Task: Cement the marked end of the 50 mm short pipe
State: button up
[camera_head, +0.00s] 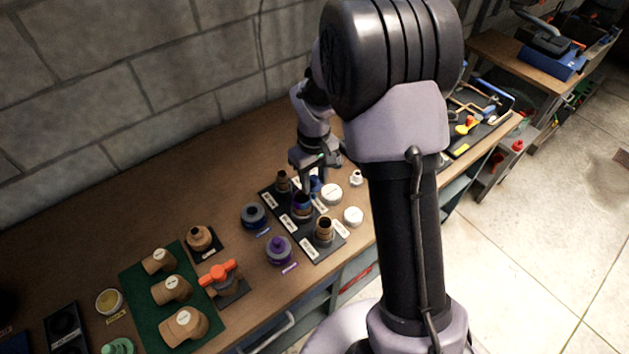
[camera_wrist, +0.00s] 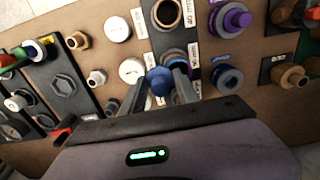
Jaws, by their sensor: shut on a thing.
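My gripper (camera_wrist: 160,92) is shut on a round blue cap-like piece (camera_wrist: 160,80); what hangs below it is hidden. The blue also shows under my gripper in the head view (camera_head: 315,184). A short pipe with a purple-blue tinted upper end (camera_head: 302,206) stands upright in the middle of a labelled black tray (camera_head: 270,197). My gripper is just behind and above this pipe; I cannot tell whether the blue piece touches it. A larger brown pipe (camera_head: 324,232) and a smaller one (camera_head: 283,183) stand on either side. The size labels are too small to read surely.
A blue-grey can (camera_head: 254,216) and a purple-topped can (camera_head: 279,252) stand left of the tray. White round lids (camera_head: 331,194) (camera_head: 353,216) lie to its right. A green mat (camera_head: 150,290) with brown fittings and an orange-handled valve (camera_head: 220,276) are farther left.

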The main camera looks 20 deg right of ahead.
jog(key=shift+a, duration=3.35)
jog(key=shift+s+d, duration=0.45)
jog(key=shift+d, duration=0.45)
jog(key=shift+s+d, duration=0.45)
jog(key=shift+d, duration=0.4)
jog(key=shift+s+d, duration=0.45)
jog(key=shift+d, duration=0.45)
